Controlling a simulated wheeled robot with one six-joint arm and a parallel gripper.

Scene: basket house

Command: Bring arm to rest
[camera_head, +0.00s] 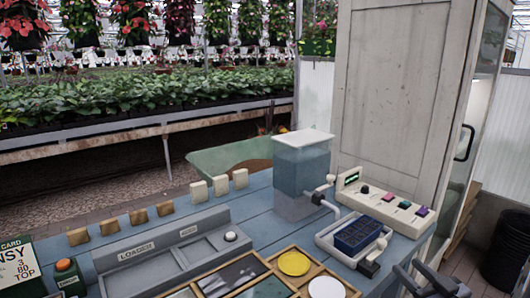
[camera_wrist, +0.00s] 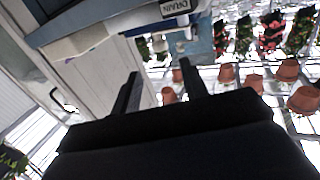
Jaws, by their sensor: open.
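My gripper (camera_wrist: 158,75) shows in the wrist view with its two dark fingers apart and nothing between them. In the head view, dark parts that look like my gripper (camera_head: 425,280) are at the lower right, by the right edge of the blue bench (camera_head: 262,205). They are close to the tray with a dark blue block (camera_head: 357,236), and I cannot tell if they touch anything.
A clear water tank (camera_head: 302,175) with a tap stands mid-bench. A button panel (camera_head: 385,203) is behind the tray. A loader tray (camera_head: 160,255) and coloured plates are in front. A tall cabinet (camera_head: 390,90) rises behind. A dark bin (camera_head: 508,250) stands right.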

